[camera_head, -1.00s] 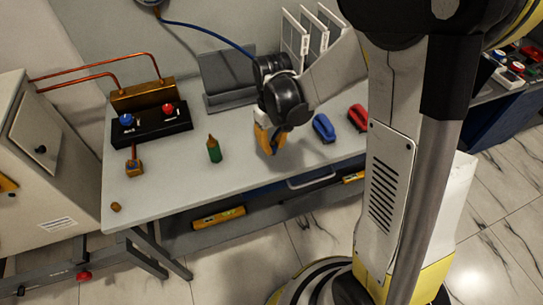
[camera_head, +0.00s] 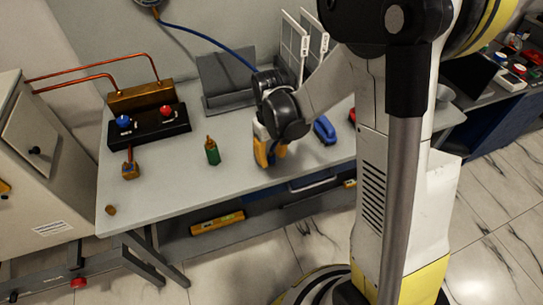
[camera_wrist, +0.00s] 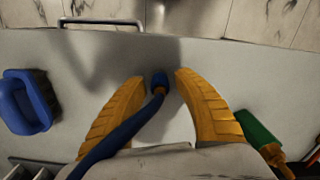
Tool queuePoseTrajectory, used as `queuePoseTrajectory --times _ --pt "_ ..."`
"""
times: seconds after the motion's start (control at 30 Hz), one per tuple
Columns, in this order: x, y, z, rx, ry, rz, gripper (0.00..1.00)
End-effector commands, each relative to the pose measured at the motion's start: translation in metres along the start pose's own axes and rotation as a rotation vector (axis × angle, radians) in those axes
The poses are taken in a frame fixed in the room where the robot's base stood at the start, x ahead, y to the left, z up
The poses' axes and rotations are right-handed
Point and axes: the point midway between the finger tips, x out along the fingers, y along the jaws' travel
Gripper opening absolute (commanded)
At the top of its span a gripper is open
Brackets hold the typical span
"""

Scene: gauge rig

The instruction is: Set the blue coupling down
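The blue coupling (camera_wrist: 158,80) is at the end of a blue hose (camera_wrist: 128,130), between the two orange fingers of my gripper (camera_wrist: 160,79) in the wrist view. A gap shows on both sides of it, so the fingers are open around it and not closed on it. In the head view my gripper (camera_head: 270,158) is low over the front part of the grey table (camera_head: 225,185). Only a bit of blue shows between the fingers there. I cannot tell whether the coupling touches the tabletop.
A green bottle-like item (camera_head: 212,152) stands left of my gripper, and a blue tool (camera_head: 324,130) lies to its right. A black block with blue and red knobs (camera_head: 148,127) is at the back left. A drawer handle (camera_wrist: 100,22) lies beyond the table's front edge.

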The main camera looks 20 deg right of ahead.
Motion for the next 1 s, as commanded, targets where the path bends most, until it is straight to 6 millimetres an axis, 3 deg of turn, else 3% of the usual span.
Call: queuePoseTrajectory --times 0.27,0.7,1.0 --pt "-0.009 0.0 0.0 0.0 0.0 0.0 0.36" --pt "-0.103 0.0 0.001 0.0 0.0 0.0 0.36" --pt "-0.136 -0.002 0.006 0.013 0.029 0.008 0.36"
